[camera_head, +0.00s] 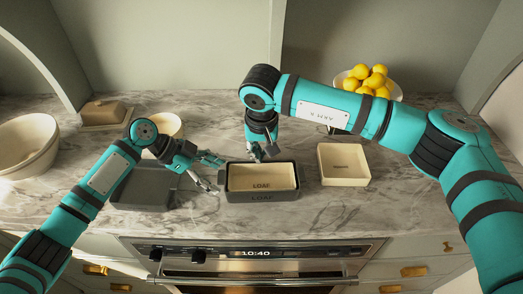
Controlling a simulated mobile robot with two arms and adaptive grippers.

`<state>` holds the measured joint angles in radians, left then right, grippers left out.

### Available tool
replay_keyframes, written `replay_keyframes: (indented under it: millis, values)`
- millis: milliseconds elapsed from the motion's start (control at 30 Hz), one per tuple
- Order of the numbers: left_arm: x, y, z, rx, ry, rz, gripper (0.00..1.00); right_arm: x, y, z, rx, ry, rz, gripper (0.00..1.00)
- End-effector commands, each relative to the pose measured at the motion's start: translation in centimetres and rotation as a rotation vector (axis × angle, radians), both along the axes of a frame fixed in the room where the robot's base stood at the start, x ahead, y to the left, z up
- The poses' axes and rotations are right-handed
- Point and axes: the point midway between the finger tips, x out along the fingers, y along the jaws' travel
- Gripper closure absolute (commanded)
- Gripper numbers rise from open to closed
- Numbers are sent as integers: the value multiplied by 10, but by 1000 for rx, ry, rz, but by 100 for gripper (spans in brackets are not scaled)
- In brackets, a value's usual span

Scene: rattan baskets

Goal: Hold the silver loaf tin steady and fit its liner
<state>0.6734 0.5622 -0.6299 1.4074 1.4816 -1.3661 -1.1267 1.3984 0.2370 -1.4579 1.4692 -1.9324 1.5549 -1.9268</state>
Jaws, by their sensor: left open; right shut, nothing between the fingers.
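The loaf tin (262,196) looks dark grey rather than bright silver and stands on the marble counter in the middle of the head view. A cream liner (261,186) marked LOAF lies inside its walls, with its rim showing near the tin's rim; I cannot tell whether it is fully seated. My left gripper (217,176) is open just left of the tin, its fingers spread and nothing between them. My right gripper (258,156) is shut and empty, pointing down at the tin's back edge; I cannot tell if it touches.
A cream box (343,165) stands to the right of the tin. A grey tin (140,192) sits partly behind my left arm. Bowls (28,143), a butter dish (103,113) and a bowl of lemons (368,82) stand further out. The oven front (250,262) lies below the counter edge.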

Motion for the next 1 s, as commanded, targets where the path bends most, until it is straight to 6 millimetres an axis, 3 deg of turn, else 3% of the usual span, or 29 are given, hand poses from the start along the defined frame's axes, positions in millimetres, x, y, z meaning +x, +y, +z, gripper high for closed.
replay_keyframes:
  millis: [267, 700, 1000]
  values:
    - [0, 9, 8, 1, 0, 1, 26, 0, 0, 0, 0, 0, 0, 100]
    - [-2, 69, 70, 1, -1, 1, 26, 0, 0, 0, 0, 0, 0, 100]
    - [-3, 84, 86, 0, 1, -1, 26, 0, 0, 0, 0, 0, 0, 100]
